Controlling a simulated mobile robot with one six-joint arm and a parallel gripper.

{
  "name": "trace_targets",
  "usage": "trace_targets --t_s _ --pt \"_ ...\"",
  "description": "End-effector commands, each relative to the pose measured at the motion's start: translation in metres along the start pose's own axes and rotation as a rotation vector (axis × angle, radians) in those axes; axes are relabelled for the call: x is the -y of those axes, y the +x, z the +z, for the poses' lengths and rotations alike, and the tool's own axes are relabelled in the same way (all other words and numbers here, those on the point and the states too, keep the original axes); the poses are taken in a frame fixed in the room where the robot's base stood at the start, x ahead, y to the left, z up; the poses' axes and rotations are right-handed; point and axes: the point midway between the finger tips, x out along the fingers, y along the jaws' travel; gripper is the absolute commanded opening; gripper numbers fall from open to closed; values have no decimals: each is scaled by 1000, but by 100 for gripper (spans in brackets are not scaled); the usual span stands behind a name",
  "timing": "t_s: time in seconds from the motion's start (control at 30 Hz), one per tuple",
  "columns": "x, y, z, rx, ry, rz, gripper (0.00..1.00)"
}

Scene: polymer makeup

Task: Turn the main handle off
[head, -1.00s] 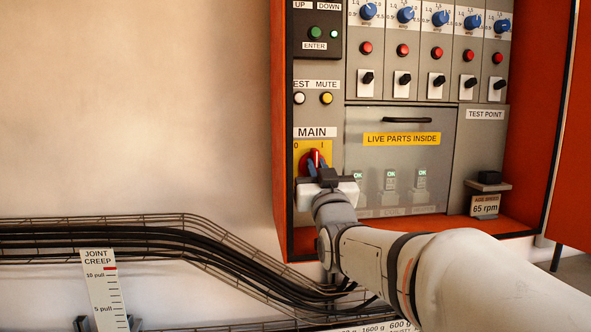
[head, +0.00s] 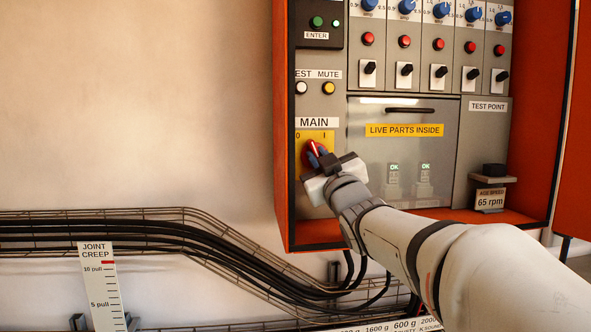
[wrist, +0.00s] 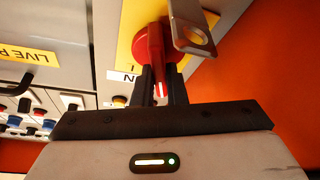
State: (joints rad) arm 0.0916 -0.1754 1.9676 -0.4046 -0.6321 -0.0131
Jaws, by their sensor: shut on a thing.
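The red main handle (head: 312,148) sits on a yellow plate (head: 328,137) marked 0 at left and I at right, under the MAIN label (head: 315,123). In the head view its tip leans to the upper left, between vertical and the 0. My gripper (head: 320,158) is shut on the handle and tilted along with it. In the wrist view the handle's red lever (wrist: 157,72), with a white mark at its end, is between the two dark fingers (wrist: 161,92). My gripper hides the handle's lower part in the head view.
A metal tab with a hole (wrist: 192,28) is close beside the handle in the wrist view. The orange cabinet wall (head: 284,130) is just left of the handle. A clear cover (head: 400,160) marked LIVE PARTS INSIDE is to the right. Cable trays (head: 130,225) run below left.

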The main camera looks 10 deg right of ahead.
Motion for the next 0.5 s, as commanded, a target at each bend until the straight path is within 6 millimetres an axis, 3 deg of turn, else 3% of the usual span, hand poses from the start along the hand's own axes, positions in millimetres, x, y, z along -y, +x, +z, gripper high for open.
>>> trace_targets --t_s 0.5 --pt "-1 2 -2 2 -455 -190 0"
